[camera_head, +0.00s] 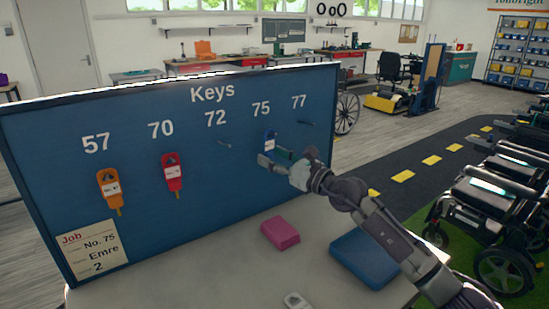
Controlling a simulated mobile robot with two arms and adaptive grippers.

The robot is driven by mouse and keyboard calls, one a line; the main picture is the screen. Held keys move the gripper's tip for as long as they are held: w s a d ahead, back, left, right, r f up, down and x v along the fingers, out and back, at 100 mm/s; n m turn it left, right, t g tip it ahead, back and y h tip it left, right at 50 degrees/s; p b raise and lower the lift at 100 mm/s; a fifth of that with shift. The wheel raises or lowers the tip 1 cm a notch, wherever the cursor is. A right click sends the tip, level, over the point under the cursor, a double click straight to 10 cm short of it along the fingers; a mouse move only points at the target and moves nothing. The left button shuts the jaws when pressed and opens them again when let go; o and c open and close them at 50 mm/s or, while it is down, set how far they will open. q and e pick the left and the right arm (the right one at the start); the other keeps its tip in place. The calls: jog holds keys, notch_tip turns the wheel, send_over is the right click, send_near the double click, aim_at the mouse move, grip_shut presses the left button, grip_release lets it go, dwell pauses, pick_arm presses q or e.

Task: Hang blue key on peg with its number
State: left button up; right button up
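The blue key tag (269,141) is at the board under the number 75, upright. Its lower end is hidden by my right gripper (275,159), which is right at it, in front of the board. I cannot tell whether the fingers hold the tag or stand apart around it, or whether the tag bears on its peg. The blue key board (200,190) shows the numbers 57, 70, 72, 75 and 77. A job card (92,251) at its lower left reads No. 75, Emre, 2. My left gripper is not in view.
An orange key (110,188) hangs under 57 and a red key (172,174) under 70. The pegs under 72 (223,143) and 77 (305,123) are bare. On the table (215,275) lie a pink box (280,233), a blue box (365,258) and a small pale item (297,301).

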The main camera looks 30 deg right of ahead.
jog(key=v, duration=1.2)
jog(key=shift+r, duration=0.1)
